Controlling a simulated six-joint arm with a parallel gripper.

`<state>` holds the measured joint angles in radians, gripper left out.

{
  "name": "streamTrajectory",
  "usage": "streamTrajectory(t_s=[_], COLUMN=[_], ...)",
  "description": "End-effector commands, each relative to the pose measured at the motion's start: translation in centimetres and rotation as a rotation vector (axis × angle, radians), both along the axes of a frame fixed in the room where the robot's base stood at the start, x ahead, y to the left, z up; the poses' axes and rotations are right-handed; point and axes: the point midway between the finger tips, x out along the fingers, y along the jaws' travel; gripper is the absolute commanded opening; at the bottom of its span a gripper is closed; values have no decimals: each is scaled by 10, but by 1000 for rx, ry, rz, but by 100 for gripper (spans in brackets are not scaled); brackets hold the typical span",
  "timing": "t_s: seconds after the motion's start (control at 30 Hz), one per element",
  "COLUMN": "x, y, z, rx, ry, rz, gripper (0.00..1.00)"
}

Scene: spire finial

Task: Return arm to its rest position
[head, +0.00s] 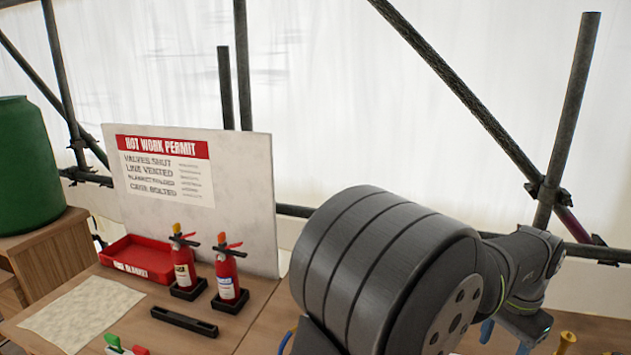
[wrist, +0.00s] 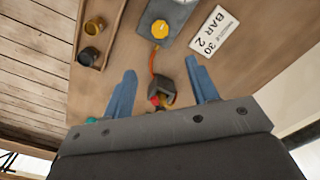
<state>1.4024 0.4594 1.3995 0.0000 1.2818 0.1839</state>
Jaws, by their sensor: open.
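My gripper (wrist: 160,67) shows in the wrist view as two blue fingers held wide apart. Between and beyond them is a small dark fitting (wrist: 165,88) with red and yellow parts, partly hidden by the gripper body. I see nothing clamped between the fingers. In the head view my gripper (head: 507,336) is at the lower right, its blue fingers pointing down and cut off by the frame edge. My thick dark arm covers much of the bench on the right there.
A grey box with a yellow knob (wrist: 160,29) and orange hose (wrist: 154,62) stands near a white card (wrist: 208,32). A wooden tray (wrist: 81,50) holds two small cups. Two extinguishers (head: 185,262) (head: 229,273), a red tray (head: 137,260) and a permit board (head: 245,190) are left of my arm.

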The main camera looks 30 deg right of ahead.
Motion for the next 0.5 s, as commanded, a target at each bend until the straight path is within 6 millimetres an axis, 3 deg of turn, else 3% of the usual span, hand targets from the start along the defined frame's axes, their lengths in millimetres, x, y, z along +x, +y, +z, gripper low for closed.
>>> streamTrajectory(t_s=[0.07, 0.1, 0.5], x=[0, 0, 0], y=[-1, 1, 1], z=[17, 3, -80], rx=[-5, 5, 6], ry=[-1, 1, 1], rz=[0, 0, 0], gripper=[53, 53, 53])
